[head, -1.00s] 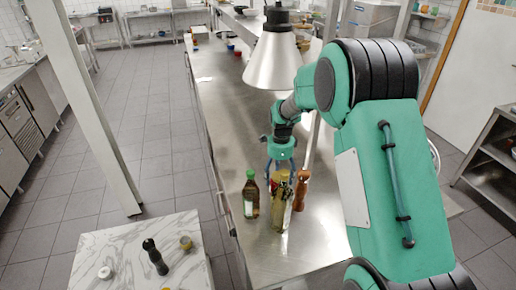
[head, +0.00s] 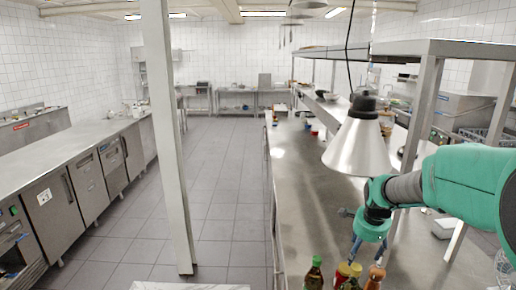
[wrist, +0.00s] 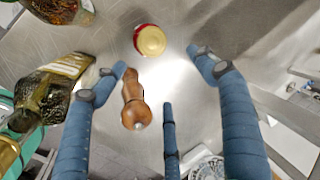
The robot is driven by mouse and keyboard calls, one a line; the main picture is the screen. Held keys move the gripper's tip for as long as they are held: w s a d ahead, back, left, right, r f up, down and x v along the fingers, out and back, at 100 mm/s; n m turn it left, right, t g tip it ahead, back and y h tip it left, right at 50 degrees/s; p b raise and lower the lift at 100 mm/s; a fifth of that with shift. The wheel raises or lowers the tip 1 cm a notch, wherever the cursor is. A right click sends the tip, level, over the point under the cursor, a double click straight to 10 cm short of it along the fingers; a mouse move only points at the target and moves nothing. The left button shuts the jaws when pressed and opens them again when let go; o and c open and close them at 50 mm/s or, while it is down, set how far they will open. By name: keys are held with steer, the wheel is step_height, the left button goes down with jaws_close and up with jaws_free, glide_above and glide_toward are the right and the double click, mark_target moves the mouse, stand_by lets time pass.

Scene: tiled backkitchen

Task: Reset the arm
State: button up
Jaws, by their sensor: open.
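My gripper (head: 369,252) hangs from my green arm over the steel counter, with its blue fingers spread and nothing between them. In the wrist view its fingers (wrist: 165,85) are apart. A wooden pepper mill (wrist: 133,103) is near the left finger there, and it also shows at the bottom edge of the head view (head: 375,278). A red jar with a yellow lid (wrist: 151,41) stands beyond the fingertips in the wrist view. Whether a finger touches the mill is unclear.
A heat lamp (head: 359,150) hangs close to my arm, and a shelf post (head: 417,120) rises behind. A white post (head: 168,140) stands in the tiled aisle. The counter's far part (head: 310,170) is mostly clear.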

steer(key=s+a+r+n+t+h+b, duration=0.1)
steer(key=s+r+t, duration=0.1)
steer(key=s+r, duration=0.5)
steer(key=s+a+r+n+t+b, duration=0.1)
steer(key=s+r, duration=0.2)
steer(key=r, duration=0.7)
steer(key=s+r+n+t+h, duration=0.1)
steer(key=s+r+t, duration=0.1)
steer(key=s+r, duration=0.5)
steer(key=s+a+f+n+g+y+p, duration=0.1)
steer(key=s+a+f+n+p, duration=0.1)
steer(key=s+a+f+n, duration=0.2)
steer(key=s+a+f+n+g+y+p, duration=0.1)
steer(key=s+a+f+n, duration=0.3)
steer(key=s, duration=1)
steer(key=a+n+p, duration=0.1)
steer(key=a+n, duration=0.2)
steer(key=n, duration=0.2)
steer(key=shift+a+n+g+y, duration=0.25)
steer(key=shift+n+g+y, duration=0.05)
steer(key=shift+n+y, duration=0.1)
